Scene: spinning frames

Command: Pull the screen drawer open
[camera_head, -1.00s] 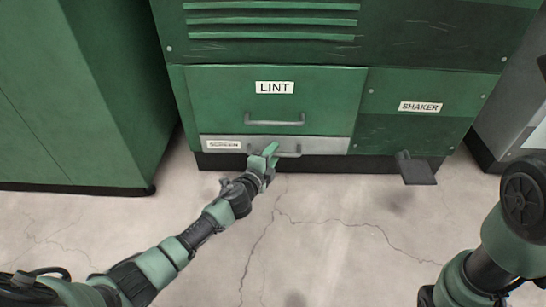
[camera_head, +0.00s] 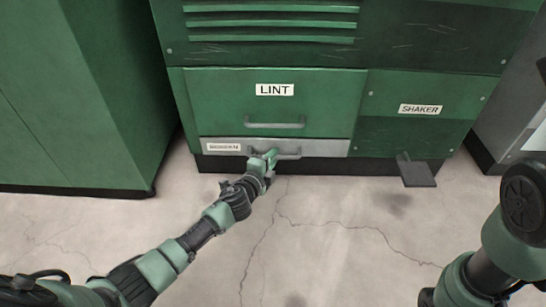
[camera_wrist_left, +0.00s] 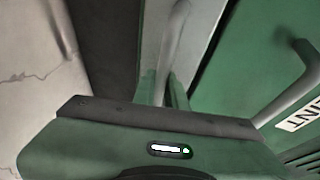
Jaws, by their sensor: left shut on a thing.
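The screen drawer (camera_head: 321,148) is a low grey panel labelled "SCREEN" at the bottom of the green machine, below the lint drawer. It looks flush with the machine's front. Its grey bar handle (camera_head: 289,154) runs along the panel, and it also shows in the left wrist view (camera_wrist_left: 178,40). My left gripper (camera_head: 270,156) is shut on the left part of this handle. In the left wrist view, the fingers (camera_wrist_left: 163,88) close around the bar, partly hidden by the gripper body. My right arm shows at the right edge, but its gripper is out of view.
The lint drawer (camera_head: 225,100) with its own handle (camera_head: 275,125) sits just above. A dark pedal (camera_head: 417,174) juts out under the "SHAKER" panel (camera_head: 400,105). A green cabinet (camera_head: 75,90) stands on the left. The cracked floor (camera_head: 330,230) in front is clear.

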